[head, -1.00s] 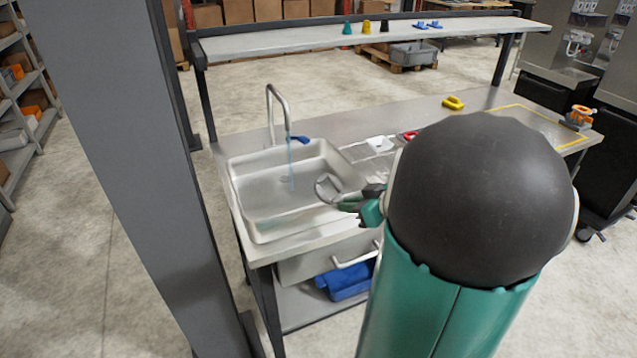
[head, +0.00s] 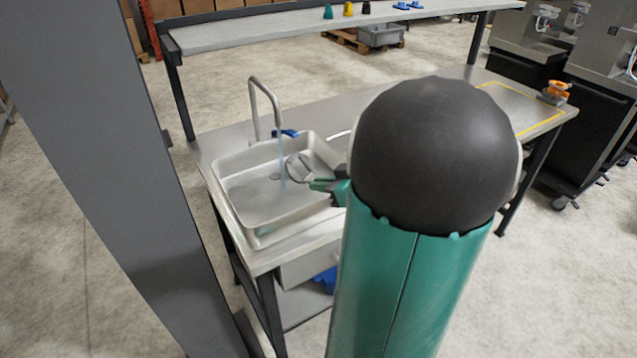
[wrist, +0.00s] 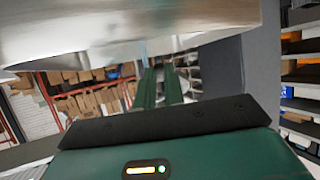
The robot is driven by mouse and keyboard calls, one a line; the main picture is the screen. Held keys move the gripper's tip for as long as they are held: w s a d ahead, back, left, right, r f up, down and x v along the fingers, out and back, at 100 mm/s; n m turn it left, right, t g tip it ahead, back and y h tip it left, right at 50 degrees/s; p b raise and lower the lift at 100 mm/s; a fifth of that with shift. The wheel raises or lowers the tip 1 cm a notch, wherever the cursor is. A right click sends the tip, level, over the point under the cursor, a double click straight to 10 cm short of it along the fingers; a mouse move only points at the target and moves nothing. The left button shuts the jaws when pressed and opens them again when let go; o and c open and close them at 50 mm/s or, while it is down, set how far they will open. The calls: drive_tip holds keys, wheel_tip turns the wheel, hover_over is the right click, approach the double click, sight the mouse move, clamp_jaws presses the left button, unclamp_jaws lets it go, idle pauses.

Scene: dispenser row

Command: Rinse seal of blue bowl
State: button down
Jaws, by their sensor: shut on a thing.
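My gripper (head: 318,184) is shut on a grey ring-shaped seal (head: 306,165) over the right part of the sink (head: 240,212). The seal is tilted, and its left edge meets or overlaps the thin blue water stream (head: 282,162) in the head view. I cannot tell whether the water actually touches it. The stream falls from a tall curved tap (head: 268,98) with a blue lever (head: 288,133). In the wrist view my green fingers (wrist: 160,88) reach toward a large blurred metallic surface (wrist: 130,25), which I cannot identify surely. I cannot pick out a blue bowl.
The steel counter (head: 462,84) runs right from the sink; my arm hides much of it. An orange item (head: 555,92) stands at its far right end. A raised shelf (head: 250,32) carries small coloured parts. Dispenser machines (head: 600,75) stand at right. A grey post (head: 90,150) is at left.

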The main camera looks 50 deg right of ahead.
drive_tip(key=w+d+f, duration=0.1)
drive_tip(key=w+d, duration=0.2)
drive_tip(key=w, duration=0.7)
drive_tip(key=shift+f, duration=0.25)
idle(3.3)
drive_tip(key=s+a+r, duration=0.1)
drive_tip(key=s+a, duration=0.1)
drive_tip(key=s, duration=0.6)
drive_tip(key=shift+s+a+r, duration=0.25)
drive_tip(key=shift+s+a, duration=0.05)
drive_tip(key=shift+s, duration=0.05)
idle(0.3)
